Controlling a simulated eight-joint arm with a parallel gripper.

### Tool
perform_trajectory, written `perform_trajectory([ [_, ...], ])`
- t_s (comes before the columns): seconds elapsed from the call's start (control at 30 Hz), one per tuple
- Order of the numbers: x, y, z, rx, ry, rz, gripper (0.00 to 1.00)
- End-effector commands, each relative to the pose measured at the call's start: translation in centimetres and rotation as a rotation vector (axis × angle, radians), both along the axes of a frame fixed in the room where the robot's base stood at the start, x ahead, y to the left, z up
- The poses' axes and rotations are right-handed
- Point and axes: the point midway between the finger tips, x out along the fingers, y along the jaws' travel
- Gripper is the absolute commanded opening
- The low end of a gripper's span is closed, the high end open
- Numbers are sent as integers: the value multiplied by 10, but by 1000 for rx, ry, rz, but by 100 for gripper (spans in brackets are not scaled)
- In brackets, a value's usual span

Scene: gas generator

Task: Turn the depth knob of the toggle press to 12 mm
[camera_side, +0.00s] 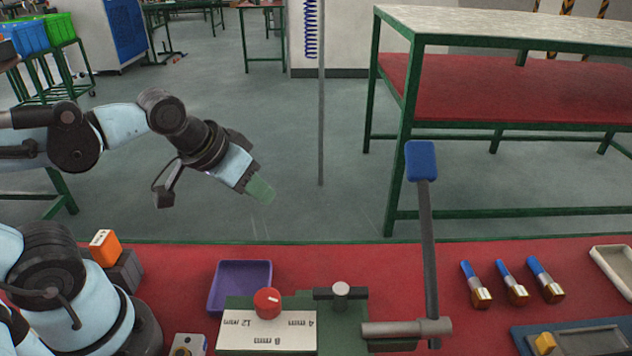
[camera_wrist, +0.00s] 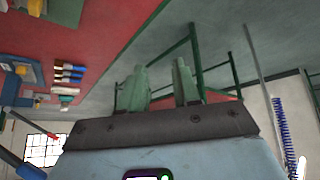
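The toggle press (camera_side: 345,330) stands at the front middle of the red table, its lever upright with a blue grip (camera_side: 421,161). Its round red depth knob (camera_side: 267,303) sits on a white scale plate (camera_side: 240,342) lettered 4 mm at right, 8 mm at front and 12 mm at left. A short white mark on the knob points right, to the side of the 4 mm label. My gripper (camera_side: 261,190) hangs empty in the air, well above and behind the knob. In the wrist view its two green fingers (camera_wrist: 161,72) stand apart, and the knob cannot be made out there.
A purple tray (camera_side: 239,287) lies behind the scale plate. A black clamp bar with a grey knob (camera_side: 341,291) is right of the red knob. An orange-topped block (camera_side: 105,248) is at left.

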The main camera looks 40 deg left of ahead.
Motion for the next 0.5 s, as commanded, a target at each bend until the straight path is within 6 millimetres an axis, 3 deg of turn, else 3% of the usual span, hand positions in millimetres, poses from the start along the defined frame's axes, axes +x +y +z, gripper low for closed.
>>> perform_trajectory([
  [0.03, 1, -13, 8, -37, 27, 17, 40],
  [0.13, -2, -42, 25, -130, 107, 93, 55],
  [0.27, -13, -82, 51, -232, 233, 229, 55],
  [0.5, -54, -146, 100, -307, 441, 524, 55],
])
